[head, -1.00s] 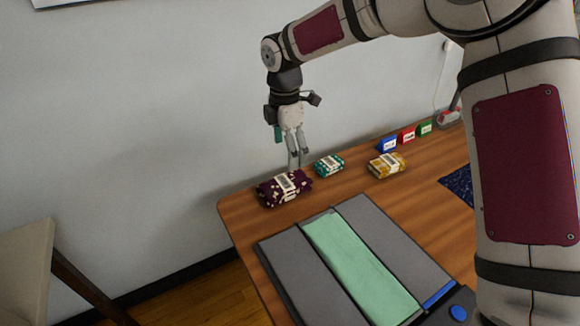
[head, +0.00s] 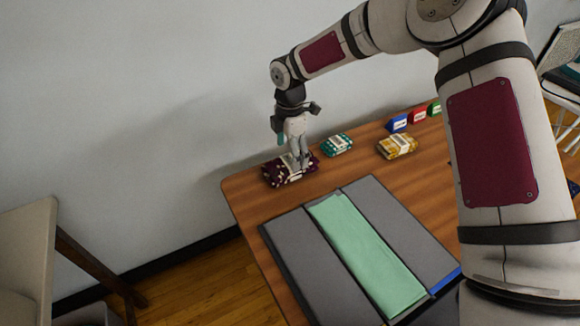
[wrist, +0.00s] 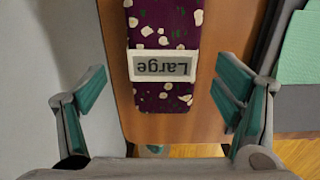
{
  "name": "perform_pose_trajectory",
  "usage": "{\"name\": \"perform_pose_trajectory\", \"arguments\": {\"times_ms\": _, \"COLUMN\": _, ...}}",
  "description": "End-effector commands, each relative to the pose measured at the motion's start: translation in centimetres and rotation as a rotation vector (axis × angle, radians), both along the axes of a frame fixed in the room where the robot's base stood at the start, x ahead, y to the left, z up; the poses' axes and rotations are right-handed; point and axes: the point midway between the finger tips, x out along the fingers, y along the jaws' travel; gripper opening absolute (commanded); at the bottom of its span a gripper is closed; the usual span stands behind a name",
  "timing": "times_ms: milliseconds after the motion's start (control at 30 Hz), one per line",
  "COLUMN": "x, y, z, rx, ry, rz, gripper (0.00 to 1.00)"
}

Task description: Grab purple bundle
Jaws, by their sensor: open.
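The purple bundle (head: 279,171) with white spots and a pale band lies near the back left corner of the wooden table. In the wrist view the purple bundle (wrist: 164,100) lies lengthwise between the fingers, and its label reads "Large". My gripper (head: 301,165) is over the bundle in the head view and hides part of it. In the wrist view my gripper (wrist: 160,100) is open, with one green-padded finger on each side of the bundle and a gap on both sides.
A teal bundle (head: 337,145) and a yellow bundle (head: 397,146) lie to the right. Blue (head: 398,123) and red (head: 418,117) labelled blocks stand behind. A grey folding board (head: 307,259) with green cloth (head: 362,252) lies in front. The wall is close behind the table.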

Motion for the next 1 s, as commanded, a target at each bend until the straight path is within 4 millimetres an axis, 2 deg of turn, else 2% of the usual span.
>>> {"name": "perform_pose_trajectory", "arguments": {"times_ms": 300, "x": -0.3, "y": -0.1, "z": -4.3, "rx": -0.001, "ry": 0.003, "rz": -0.001, "gripper": 0.84}}
{"name": "perform_pose_trajectory", "arguments": {"times_ms": 567, "x": -0.2, "y": 0.0, "z": -4.8, "rx": 0.0, "ry": 0.0, "rz": -0.001, "gripper": 0.84}}
{"name": "perform_pose_trajectory", "arguments": {"times_ms": 667, "x": -0.2, "y": 0.0, "z": -4.8, "rx": 0.0, "ry": 0.0, "rz": -0.001, "gripper": 0.66}}
{"name": "perform_pose_trajectory", "arguments": {"times_ms": 833, "x": -0.2, "y": 0.0, "z": -4.8, "rx": 0.0, "ry": 0.0, "rz": -0.001, "gripper": 0.28}}
{"name": "perform_pose_trajectory", "arguments": {"times_ms": 1000, "x": -0.2, "y": 0.0, "z": -4.7, "rx": 0.0, "ry": 0.0, "rz": -0.001, "gripper": 0.28}}
